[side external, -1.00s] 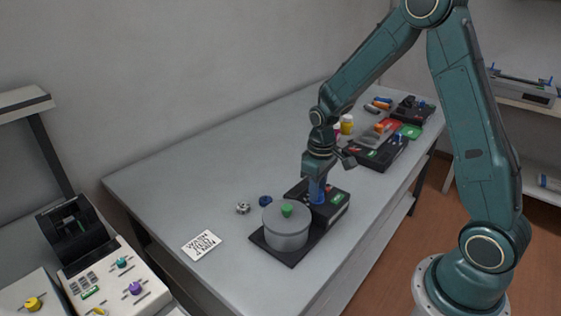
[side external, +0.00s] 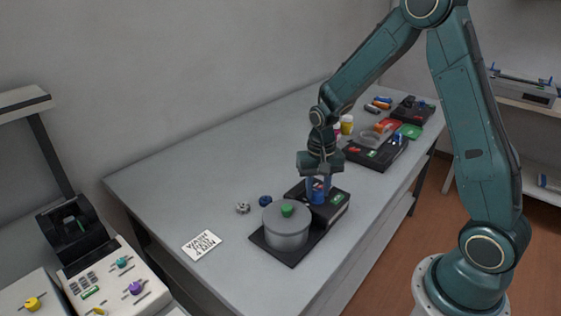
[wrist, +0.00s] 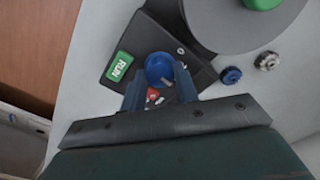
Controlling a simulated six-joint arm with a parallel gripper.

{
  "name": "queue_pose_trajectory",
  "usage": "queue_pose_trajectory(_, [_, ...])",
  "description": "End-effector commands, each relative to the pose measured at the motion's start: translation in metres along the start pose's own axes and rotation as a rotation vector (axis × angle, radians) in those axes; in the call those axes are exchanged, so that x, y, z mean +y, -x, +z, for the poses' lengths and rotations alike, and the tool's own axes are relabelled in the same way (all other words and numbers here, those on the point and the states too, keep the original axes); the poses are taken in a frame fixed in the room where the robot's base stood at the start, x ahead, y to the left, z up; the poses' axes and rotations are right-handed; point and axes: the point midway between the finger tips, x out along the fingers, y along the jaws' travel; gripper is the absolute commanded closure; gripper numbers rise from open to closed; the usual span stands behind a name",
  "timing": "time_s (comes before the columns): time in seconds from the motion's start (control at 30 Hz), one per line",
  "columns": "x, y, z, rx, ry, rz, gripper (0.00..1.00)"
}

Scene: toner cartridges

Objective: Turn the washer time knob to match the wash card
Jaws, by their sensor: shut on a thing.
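The washer is a dark base (side external: 279,248) with a grey round drum (side external: 287,230) topped by a green cap, and a dark control box (side external: 337,204) behind it. A blue time knob (wrist: 159,66) stands on the box beside a green RUN label (wrist: 119,67). My gripper (side external: 317,187) points down over the box, its two fingers (wrist: 159,79) shut on the knob's sides. The fingers partly hide the dial markings near a small red mark. The white wash card (side external: 201,245) lies flat on the table left of the washer; its first line reads WASH, its number is too small to read surely.
A small dark blue knob-like part (side external: 265,201) and a grey one (side external: 243,208) lie left of the box. Dark trays (side external: 375,155) with coloured parts stand farther back. A beige machine (side external: 115,281) is at lower left. The table's middle left is clear.

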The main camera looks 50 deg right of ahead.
Motion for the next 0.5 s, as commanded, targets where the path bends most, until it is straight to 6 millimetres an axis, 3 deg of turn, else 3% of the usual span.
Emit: queue_pose_trajectory(0.5, [-0.0003,0.0011,-0.0004,0.002,-0.029,-0.001,0.93])
